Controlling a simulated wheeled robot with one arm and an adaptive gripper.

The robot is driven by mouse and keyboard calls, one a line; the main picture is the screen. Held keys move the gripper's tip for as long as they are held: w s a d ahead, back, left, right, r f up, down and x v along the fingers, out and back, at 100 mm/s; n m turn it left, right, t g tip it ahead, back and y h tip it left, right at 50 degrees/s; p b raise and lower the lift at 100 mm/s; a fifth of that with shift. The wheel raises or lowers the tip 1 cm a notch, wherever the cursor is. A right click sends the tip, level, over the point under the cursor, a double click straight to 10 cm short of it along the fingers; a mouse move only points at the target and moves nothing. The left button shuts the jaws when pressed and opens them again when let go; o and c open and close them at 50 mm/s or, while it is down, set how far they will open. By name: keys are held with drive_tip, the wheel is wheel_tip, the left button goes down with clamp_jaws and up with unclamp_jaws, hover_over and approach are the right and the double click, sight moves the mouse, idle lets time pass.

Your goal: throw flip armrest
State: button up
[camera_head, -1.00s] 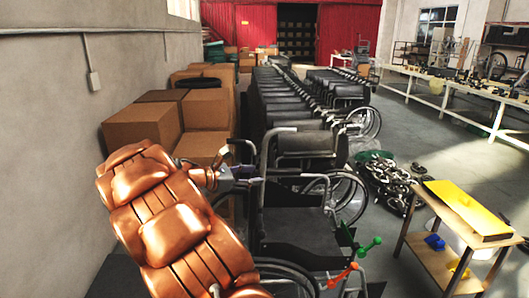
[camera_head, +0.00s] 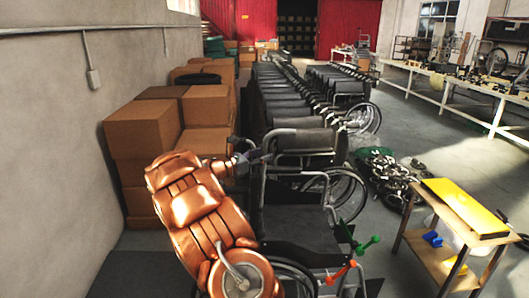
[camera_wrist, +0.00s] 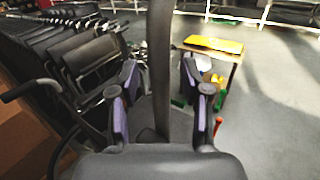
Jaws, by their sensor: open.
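My gripper (camera_head: 257,155) is beside the upright tube at the wheelchair's left side, near the backrest top. In the wrist view my gripper (camera_wrist: 163,100) is open, with purple-padded fingers apart. A long dark bar (camera_wrist: 160,60), seemingly the armrest, runs between the fingers; I cannot tell whether either finger touches it. The armrest on the other side (camera_head: 326,188) shows at the right of the seat. My arm hides part of the wheelchair's left side.
Cardboard boxes (camera_head: 143,128) are stacked along the left wall. Rows of wheelchairs (camera_head: 282,95) stand behind. A small wooden table (camera_head: 440,255) with a yellow panel (camera_head: 465,207) stands at the right. Green and orange handles (camera_head: 368,243) stick out at the wheelchair's front. Floor is open at far right.

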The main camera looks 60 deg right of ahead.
drive_tip(key=shift+x, duration=0.8)
drive_tip(key=shift+c, duration=0.3)
clamp_jaws()
